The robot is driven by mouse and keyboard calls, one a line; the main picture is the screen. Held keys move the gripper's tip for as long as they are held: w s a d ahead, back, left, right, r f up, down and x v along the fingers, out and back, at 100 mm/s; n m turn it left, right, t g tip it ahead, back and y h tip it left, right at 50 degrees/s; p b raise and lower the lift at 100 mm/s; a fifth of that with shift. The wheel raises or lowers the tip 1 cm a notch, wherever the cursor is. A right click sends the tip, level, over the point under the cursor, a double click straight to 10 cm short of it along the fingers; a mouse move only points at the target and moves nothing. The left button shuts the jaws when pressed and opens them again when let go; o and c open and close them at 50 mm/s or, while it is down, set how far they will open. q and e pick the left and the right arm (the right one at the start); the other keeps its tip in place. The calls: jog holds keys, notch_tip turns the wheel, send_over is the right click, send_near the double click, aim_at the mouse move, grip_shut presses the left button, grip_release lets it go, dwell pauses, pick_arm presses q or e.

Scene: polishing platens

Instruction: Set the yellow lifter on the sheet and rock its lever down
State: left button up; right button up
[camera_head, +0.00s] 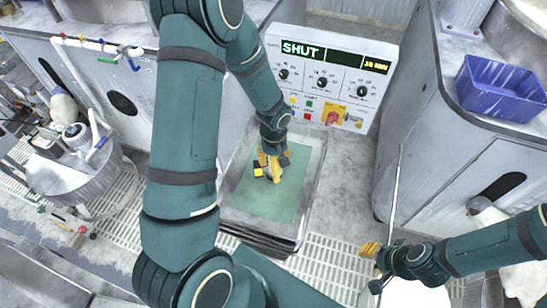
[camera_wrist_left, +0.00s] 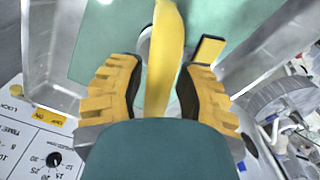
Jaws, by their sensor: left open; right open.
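The green sheet (camera_head: 255,207) lies flat in a clear-walled tray on the floor; it also shows in the wrist view (camera_wrist_left: 240,20). The yellow lifter (camera_head: 259,171) is over the sheet, largely hidden under my left gripper (camera_head: 270,161). In the wrist view its long yellow lever (camera_wrist_left: 165,55) runs between the open fingers of my left gripper (camera_wrist_left: 155,95), with gaps on both sides. A pale round part shows beside the lever. I cannot tell whether the lifter's cups touch the sheet. My right gripper (camera_head: 371,262) is open and empty at the lower right, away from the sheet.
A control panel (camera_head: 325,75) reading SHUT stands behind the tray (camera_head: 318,165). A grey cabinet with a blue bin (camera_head: 503,90) is at the right. A thin rod (camera_head: 395,200) stands near my right gripper. A drum and hoses (camera_head: 90,185) are at the left.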

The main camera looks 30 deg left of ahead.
pick_arm(q)
jog(key=shift+r, duration=0.2)
notch_tip(320, 180, up, 12)
jog(key=shift+f+p, duration=0.1)
jog(key=shift+p, duration=1.05)
